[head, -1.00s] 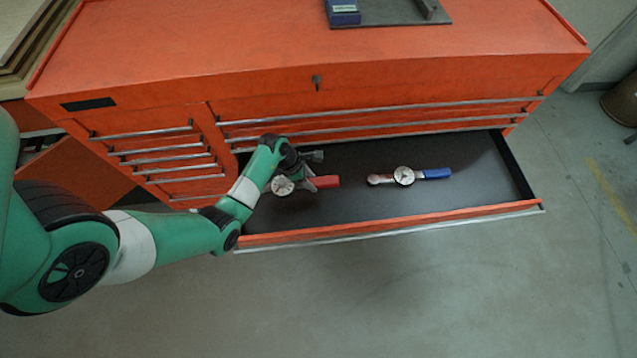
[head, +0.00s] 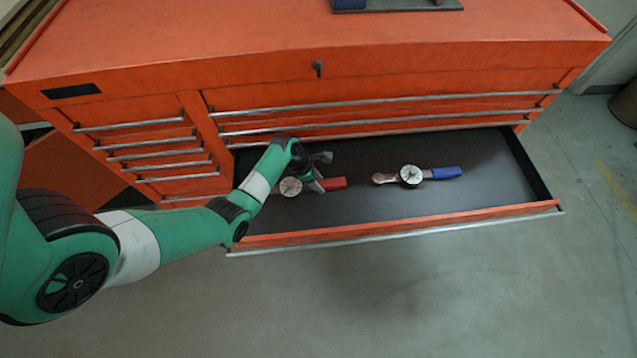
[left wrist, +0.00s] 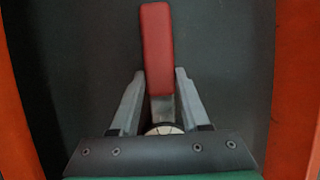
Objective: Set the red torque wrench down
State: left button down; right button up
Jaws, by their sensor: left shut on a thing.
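The red torque wrench (head: 332,184) is in the left part of the open drawer (head: 400,212), its red handle pointing right and its round white dial (head: 291,187) beside my gripper. My left gripper (head: 316,184) is over the drawer, shut on the wrench. The dial is partly hidden at the gripper's base there. I cannot tell whether the wrench touches the drawer floor. My right gripper is not in view.
A blue-handled torque wrench (head: 446,173) with a white dial lies in the drawer to the right. The orange tool chest (head: 250,75) stands behind, with closed drawers above. The drawer floor is bare at the far right and along the front.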

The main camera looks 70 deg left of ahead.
aim_at(306, 186)
pick_arm(q)
jog(key=shift+c, duration=1.9)
grip_release()
jog(key=shift+f, duration=0.1)
jog(key=p+v, duration=0.7)
jog(key=v, duration=0.5)
jog(key=shift+p, duration=0.4)
